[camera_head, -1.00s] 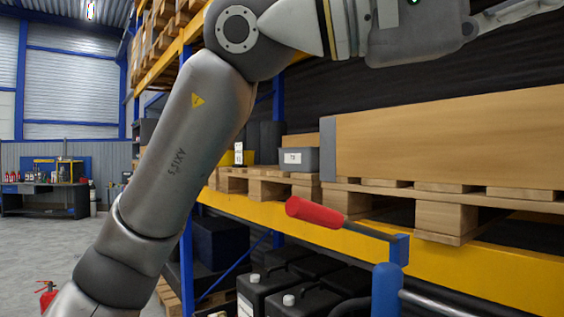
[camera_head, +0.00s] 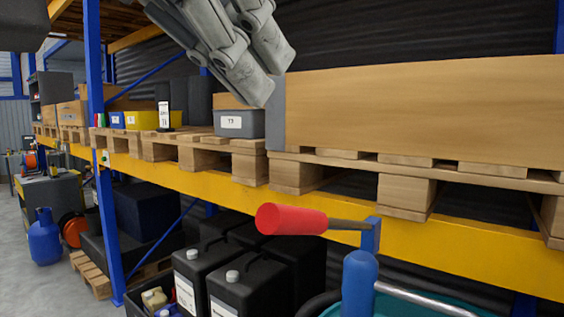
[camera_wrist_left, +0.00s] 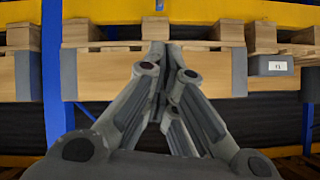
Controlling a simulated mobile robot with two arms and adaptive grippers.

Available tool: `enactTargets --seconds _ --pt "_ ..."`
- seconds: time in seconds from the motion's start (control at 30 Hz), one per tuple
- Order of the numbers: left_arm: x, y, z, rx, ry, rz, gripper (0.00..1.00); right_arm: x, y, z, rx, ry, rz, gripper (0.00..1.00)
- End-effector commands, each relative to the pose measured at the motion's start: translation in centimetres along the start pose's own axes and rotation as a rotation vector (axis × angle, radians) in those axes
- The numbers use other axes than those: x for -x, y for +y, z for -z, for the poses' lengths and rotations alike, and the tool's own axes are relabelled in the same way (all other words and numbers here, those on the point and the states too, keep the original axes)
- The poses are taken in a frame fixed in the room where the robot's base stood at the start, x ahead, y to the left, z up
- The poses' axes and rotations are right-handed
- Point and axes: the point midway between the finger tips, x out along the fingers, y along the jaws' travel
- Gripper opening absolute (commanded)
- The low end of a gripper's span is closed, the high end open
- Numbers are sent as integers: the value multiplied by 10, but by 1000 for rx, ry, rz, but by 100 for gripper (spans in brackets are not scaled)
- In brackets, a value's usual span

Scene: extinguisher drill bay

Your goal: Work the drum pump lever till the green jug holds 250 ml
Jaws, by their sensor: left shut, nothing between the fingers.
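The drum pump's lever has a red grip (camera_head: 290,219) at the lower centre of the head view. Its metal rod runs right, nearly level, to the blue pump body (camera_head: 359,282). A teal rounded surface (camera_head: 478,306), perhaps the drum, shows in part at the bottom right. My left gripper (camera_head: 268,88) is shut and empty, pointing down from the top in front of the shelf, above the red grip and apart from it. It also shows shut in the left wrist view (camera_wrist_left: 158,52). The green jug and my right gripper are not in view.
A yellow shelf beam (camera_head: 430,236) runs behind the lever, with wooden pallets (camera_head: 408,190) and a long wooden crate (camera_head: 430,105) above it. A grey bin (camera_head: 238,124) stands on the shelf. Black canisters (camera_head: 242,288) stand below. Open floor lies far left.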

Motion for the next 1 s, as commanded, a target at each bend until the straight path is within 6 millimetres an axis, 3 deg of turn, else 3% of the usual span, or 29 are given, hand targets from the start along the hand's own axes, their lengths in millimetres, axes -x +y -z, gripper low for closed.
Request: enactTargets --seconds 0.33,0.47,0.8,1.0 --pt "-9 0 0 2 -1 -3 0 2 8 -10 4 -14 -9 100" --pt "-28 0 0 2 -2 -3 0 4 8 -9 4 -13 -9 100" --pt "-102 0 1 2 -3 -4 0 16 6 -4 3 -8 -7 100" --pt "-107 0 -24 4 1 -4 0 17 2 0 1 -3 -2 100"
